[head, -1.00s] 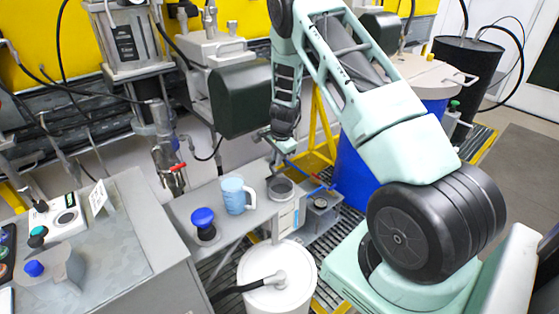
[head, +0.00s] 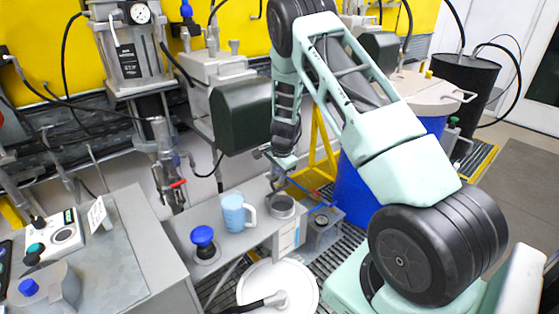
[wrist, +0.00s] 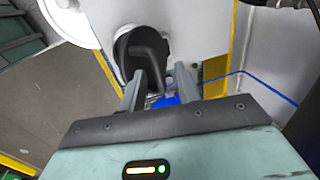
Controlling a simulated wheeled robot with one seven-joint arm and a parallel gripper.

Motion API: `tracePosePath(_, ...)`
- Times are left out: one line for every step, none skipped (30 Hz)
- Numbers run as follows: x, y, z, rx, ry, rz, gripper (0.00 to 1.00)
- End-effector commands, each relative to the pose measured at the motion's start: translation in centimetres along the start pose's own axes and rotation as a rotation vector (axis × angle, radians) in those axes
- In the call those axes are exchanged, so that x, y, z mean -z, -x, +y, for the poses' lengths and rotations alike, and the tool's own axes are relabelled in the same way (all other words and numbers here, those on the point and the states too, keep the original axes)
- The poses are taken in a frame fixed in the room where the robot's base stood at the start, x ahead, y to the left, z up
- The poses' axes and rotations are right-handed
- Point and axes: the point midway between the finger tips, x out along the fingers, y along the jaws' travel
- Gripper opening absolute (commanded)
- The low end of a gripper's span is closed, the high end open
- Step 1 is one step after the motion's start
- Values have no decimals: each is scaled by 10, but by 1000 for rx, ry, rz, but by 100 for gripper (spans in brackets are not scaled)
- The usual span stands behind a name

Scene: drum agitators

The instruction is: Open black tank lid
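The black tank (head: 465,82) stands at the back right in the head view. Its top is dark and closed, with dark hoses beside it. My gripper (head: 271,170) is far to its left, above the grey bench with the cups. In the wrist view my gripper (wrist: 162,76) has its two fingers apart, with nothing seen clearly held between them. A dark rounded object (wrist: 140,48) shows beyond the fingers; I cannot tell what it is. The black tank cannot be made out for sure in the wrist view.
A blue drum with a beige lid (head: 425,88) stands between my arm and the black tank. A white lid (head: 255,280) is at the bottom. A blue mug (head: 233,213) and a grey cup (head: 282,207) stand on the bench. Grey floor (head: 520,175) at the right is clear.

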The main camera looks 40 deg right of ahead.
Motion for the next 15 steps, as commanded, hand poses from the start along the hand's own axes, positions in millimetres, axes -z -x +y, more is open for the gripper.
tracePosePath(0, 6, -1, 3, 2, 1, 32)
tracePosePath(0, 10, -1, 4, 3, 1, 32)
tracePosePath(-1, 16, -2, 5, 4, 1, 32)
tracePosePath(-1, 21, -1, 4, 3, 1, 32)
tracePosePath(-1, 28, -1, 5, 2, 1, 32)
tracePosePath(-1, 37, -2, 6, 3, 1, 32)
tracePosePath(-1, 43, -2, 6, 4, 2, 32)
tracePosePath(-1, 50, -1, 6, 3, 1, 32)
tracePosePath(-1, 60, -1, 6, 3, 1, 32)
tracePosePath(-1, 67, -1, 6, 4, 1, 32)
tracePosePath(-1, 74, -2, 7, 4, 1, 32)
tracePosePath(-1, 83, -1, 6, 3, 0, 32)
tracePosePath(-1, 91, -1, 6, 4, 1, 32)
tracePosePath(-1, 98, -1, 6, 3, -1, 32)
tracePosePath(-1, 107, -1, 5, 4, 0, 32)
